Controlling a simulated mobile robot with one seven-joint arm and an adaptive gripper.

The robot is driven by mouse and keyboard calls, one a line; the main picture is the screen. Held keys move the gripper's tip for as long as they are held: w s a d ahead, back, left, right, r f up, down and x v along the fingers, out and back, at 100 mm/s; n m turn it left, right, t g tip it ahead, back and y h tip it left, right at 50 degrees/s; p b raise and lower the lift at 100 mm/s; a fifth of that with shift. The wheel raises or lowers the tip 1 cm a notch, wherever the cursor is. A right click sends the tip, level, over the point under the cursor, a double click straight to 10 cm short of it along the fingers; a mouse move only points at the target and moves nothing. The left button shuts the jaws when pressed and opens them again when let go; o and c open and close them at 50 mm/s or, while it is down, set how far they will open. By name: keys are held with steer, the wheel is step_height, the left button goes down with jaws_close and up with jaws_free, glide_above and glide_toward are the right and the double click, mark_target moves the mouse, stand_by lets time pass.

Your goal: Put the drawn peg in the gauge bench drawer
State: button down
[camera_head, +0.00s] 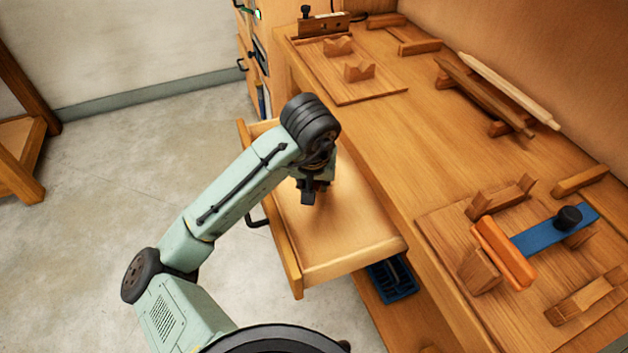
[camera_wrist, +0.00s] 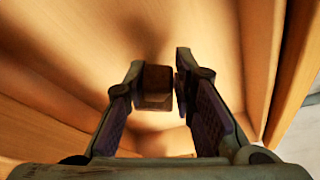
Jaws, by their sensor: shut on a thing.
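The gauge bench drawer (camera_head: 355,235) is pulled open from the front of the wooden bench, and its visible floor is bare. In the wrist view my gripper (camera_wrist: 164,76) is shut on a short brown wooden piece, which I take for the drawn peg (camera_wrist: 155,86). The peg sits against the left finger. The drawer's pale wooden interior (camera_wrist: 215,40) lies beyond the fingertips. In the head view the peg is mostly hidden by my gripper. I cannot tell whether it touches the drawer floor.
The bench top carries a V-block board (camera_head: 350,85) at the back and long wooden rods (camera_head: 508,90) by the wall. A fixture with an orange bar (camera_head: 503,250) and blue strap (camera_head: 552,235) stands at right. A blue tray (camera_head: 392,282) is below the drawer.

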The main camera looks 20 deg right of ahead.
steer(key=c, duration=1.3)
jaws_free()
steer(key=shift+r, duration=0.15)
